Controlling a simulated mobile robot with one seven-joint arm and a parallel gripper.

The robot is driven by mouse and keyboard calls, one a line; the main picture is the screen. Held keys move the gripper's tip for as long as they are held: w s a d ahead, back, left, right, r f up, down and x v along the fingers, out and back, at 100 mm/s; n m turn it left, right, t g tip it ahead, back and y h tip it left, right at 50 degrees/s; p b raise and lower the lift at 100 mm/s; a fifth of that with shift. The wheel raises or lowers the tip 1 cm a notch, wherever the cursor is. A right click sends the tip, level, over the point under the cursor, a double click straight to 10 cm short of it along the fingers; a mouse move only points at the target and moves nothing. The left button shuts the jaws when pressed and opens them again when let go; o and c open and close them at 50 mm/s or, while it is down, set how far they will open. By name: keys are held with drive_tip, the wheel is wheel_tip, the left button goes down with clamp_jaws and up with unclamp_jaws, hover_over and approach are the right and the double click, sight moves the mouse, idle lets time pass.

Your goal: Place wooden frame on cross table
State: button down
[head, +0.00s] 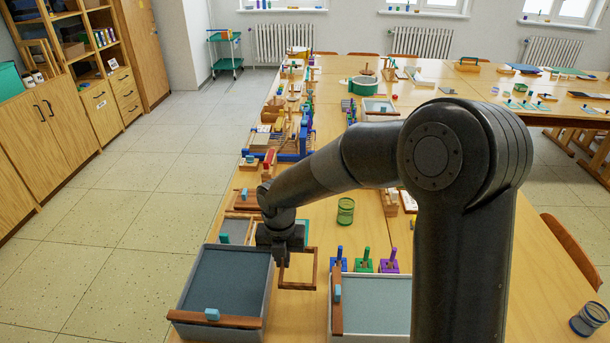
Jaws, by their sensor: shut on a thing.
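My gripper (282,246) is low over the near part of the long table, and its dark fingers are mostly hidden by the wrist. It is shut on the wooden frame (298,289), a thin brown open rectangle that hangs from it, upright, between two grey trays. I cannot tell whether the frame's lower edge touches the tabletop. The cross table (455,83) appears to be the wooden table running off to the right at the back; it bears several small items, with bare wood between them.
A dark grey tray (184,290) stands left of the frame and a lighter tray (375,300) right of it. Blue, green and purple peg blocks (363,264) and a green wire cup (345,210) stand close by. Open floor (130,215) lies left. Chairs (575,245) line the right side.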

sight(285, 296)
wheel_tip(285, 296, down, 14)
drive_tip(key=shift+r, duration=0.25)
idle(0.4)
drive_tip(key=shift+f, duration=0.15)
drive_tip(key=c, duration=1.5)
unclamp_jaws()
drive_tip(key=shift+c, duration=0.2)
